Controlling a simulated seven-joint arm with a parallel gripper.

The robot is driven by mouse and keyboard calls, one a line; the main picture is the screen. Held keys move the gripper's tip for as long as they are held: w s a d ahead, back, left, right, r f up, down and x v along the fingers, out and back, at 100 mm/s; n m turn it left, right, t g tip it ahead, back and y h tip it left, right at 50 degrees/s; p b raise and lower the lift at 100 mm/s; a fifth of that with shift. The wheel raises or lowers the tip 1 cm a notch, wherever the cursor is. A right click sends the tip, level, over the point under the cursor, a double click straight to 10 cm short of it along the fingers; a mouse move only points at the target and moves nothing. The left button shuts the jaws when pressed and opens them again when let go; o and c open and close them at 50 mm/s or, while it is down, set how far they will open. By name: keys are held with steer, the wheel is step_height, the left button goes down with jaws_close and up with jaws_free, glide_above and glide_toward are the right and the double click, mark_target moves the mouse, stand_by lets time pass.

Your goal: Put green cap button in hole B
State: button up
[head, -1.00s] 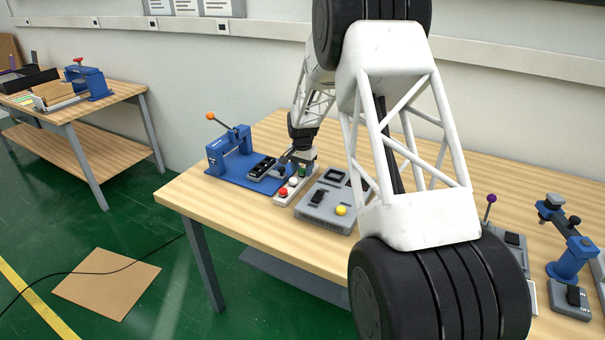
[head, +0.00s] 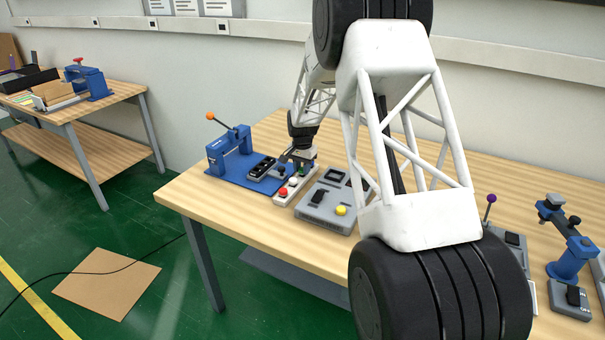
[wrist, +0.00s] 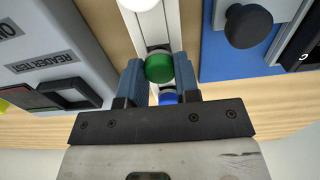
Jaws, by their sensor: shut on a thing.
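The green cap button (wrist: 159,68) sits between the two blue-grey fingers of my gripper (wrist: 158,72) in the wrist view. The fingers are shut on it from both sides. It is above or in the white button rack (wrist: 154,38); whether it is lifted is unclear. In the head view my gripper (head: 299,168) is over the far end of the rack (head: 283,199), and the green cap is mostly hidden. The black block with holes (head: 262,168) lies on the blue press base (head: 237,176), left of the gripper. I cannot read which hole is B.
A red button (head: 283,192) and a white button (head: 293,181) stand in the rack, with a blue button (wrist: 168,97) beyond the green one. A grey reader box (head: 325,208) with a yellow button is close on the right. The blue press (head: 229,146) has an orange-knobbed lever.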

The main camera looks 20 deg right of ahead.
mark_target(302, 169)
steer(key=shift+r, duration=2.25)
steer(key=shift+w, duration=0.1)
steer(key=w+a+r, duration=0.5)
steer(key=w+a, duration=0.3)
steer(key=a, duration=0.5)
steer(key=shift+w, duration=0.3)
steer(key=shift+f, duration=0.15)
steer(key=shift+f, duration=3.05)
steer(key=shift+f, duration=0.8)
